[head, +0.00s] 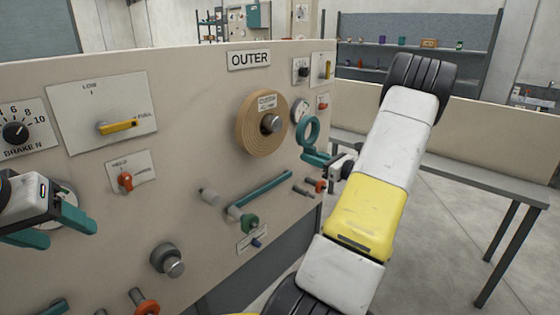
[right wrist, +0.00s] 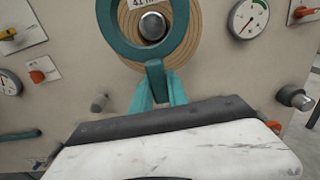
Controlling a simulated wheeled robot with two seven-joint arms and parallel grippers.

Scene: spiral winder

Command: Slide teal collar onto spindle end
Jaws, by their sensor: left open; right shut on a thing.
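The teal collar (head: 308,133) is a ring with a short tab. My right gripper (head: 318,157) is shut on that tab and holds the ring upright off the panel, to the right of the spindle end. The spindle end (head: 270,123) is a grey metal stub at the centre of a tan wound roll (head: 246,128). In the right wrist view the collar (right wrist: 113,32) frames the spindle end (right wrist: 152,27), which shows through its opening; the collar looks apart from it, nearer the camera. My left gripper (head: 62,228) is open and empty at the left edge.
The panel carries an OUTER sign (head: 249,59), a yellow lever (head: 118,126), an orange knob (head: 125,181) and a gauge (head: 300,110). A teal-covered bar (head: 262,193) and several posts stick out below the roll. A grey table (head: 450,180) stands behind my right arm.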

